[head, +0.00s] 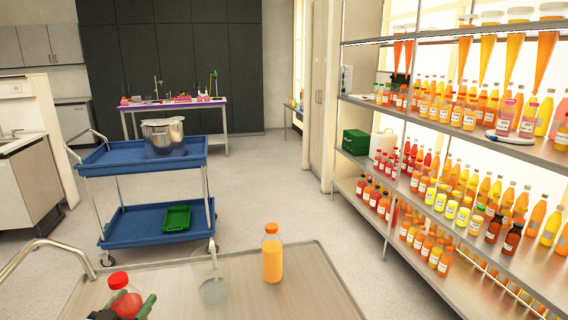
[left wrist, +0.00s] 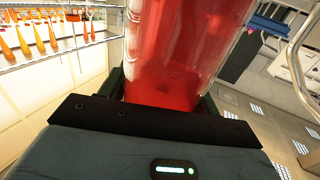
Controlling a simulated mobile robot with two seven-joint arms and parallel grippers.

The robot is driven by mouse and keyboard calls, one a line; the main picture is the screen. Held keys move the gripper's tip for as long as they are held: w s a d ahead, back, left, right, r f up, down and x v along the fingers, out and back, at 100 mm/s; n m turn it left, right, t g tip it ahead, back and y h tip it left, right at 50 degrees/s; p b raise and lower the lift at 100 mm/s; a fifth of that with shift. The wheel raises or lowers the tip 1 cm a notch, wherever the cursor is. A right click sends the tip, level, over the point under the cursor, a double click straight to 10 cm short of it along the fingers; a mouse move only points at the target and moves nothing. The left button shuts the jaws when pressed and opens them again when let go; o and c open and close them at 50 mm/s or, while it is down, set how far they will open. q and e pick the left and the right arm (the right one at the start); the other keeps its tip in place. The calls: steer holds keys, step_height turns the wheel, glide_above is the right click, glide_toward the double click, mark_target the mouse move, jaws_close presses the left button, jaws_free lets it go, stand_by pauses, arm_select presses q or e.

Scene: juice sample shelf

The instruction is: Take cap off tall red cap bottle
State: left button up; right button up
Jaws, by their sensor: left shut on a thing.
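The red-capped bottle (head: 125,304) is at the bottom left of the head view. It holds red liquid, and its red cap (head: 119,281) is on top. My left gripper (head: 133,309) is shut on the bottle's body, below the cap. The bottle's lower part is cut off by the frame edge, so I cannot tell whether it touches the cart. In the left wrist view the clear bottle body (left wrist: 180,55) with red liquid fills the middle between the jaws; its cap is out of that view. My right gripper is not in view.
A metal cart top (head: 330,292) carries an orange juice bottle (head: 272,258) and a clear beaker (head: 213,290). A blue cart (head: 110,163) with a steel pot (head: 164,137) stands behind. Shelves on the right (head: 408,200) hold many bottles. The cart's middle front is clear.

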arm_select(q)
steer(key=s+d+r+y, duration=0.1)
steer(key=s+d+r, duration=0.3)
steer(key=s+d, duration=1.1)
steer(key=shift+d+n, duration=0.4)
steer(key=shift+d, duration=0.35)
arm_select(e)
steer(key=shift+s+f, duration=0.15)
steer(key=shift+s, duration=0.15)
arm_select(q)
steer(key=shift+w, duration=0.1)
